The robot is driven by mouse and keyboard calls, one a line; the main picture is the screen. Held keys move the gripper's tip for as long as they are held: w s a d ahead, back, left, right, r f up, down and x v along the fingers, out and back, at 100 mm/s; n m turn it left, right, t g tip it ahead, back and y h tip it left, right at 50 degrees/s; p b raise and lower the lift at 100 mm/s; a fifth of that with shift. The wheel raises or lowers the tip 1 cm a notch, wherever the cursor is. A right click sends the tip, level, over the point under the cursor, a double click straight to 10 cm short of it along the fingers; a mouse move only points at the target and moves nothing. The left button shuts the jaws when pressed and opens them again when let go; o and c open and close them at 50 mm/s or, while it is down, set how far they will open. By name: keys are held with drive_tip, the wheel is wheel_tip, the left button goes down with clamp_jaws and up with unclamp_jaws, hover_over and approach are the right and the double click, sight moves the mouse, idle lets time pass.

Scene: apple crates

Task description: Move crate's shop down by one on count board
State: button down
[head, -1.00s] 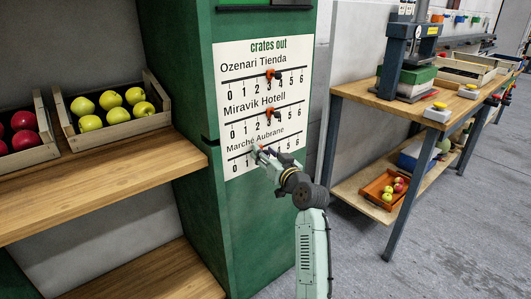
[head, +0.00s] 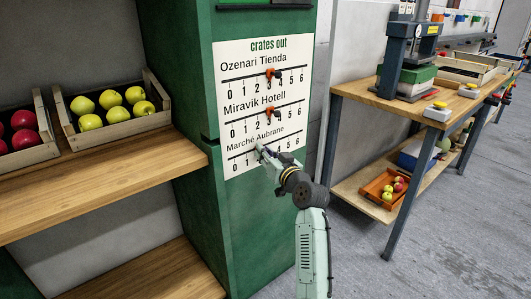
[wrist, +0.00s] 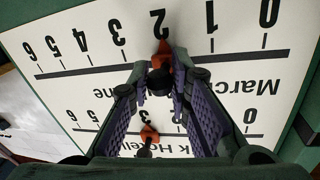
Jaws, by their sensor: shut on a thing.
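The white count board (head: 240,55), headed "crates out", is fixed to a green cabinet and has three numbered rows. The Ozenari Tienda marker (head: 270,74) and the Miravik Hotell marker (head: 269,111) are orange with dark knobs, both at about 3. On the bottom row, Marché Aubrane, the orange marker (wrist: 163,47) is at about 2 in the wrist view. My gripper (head: 261,150) is at this row and hides part of its numbers in the head view. In the wrist view its fingers (wrist: 160,76) are closed around the marker's dark knob (wrist: 159,82).
A wooden shelf (head: 100,180) at left bears a crate of yellow-green apples (head: 120,125) and a crate of red apples (head: 30,158). A workbench (head: 400,104) with a press stands at right. The Miravik marker (wrist: 149,134) is close to my fingers in the wrist view.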

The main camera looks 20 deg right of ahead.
drive_tip(key=a, duration=0.1)
drive_tip(key=s+a, duration=0.1)
drive_tip(key=a, duration=0.2)
drive_tip(key=shift+s+a+p, duration=0.15)
drive_tip(key=shift+s+p, duration=0.15)
drive_tip(key=shift+p, duration=0.1)
drive_tip(key=c, duration=1.5)
unclamp_jaws()
drive_tip(key=shift+o, duration=0.2)
approach(248, 151)
drive_tip(key=s, duration=0.3)
drive_tip(key=s+d, duration=0.1)
drive_tip(key=s, duration=0.1)
drive_tip(key=shift+s, duration=0.35)
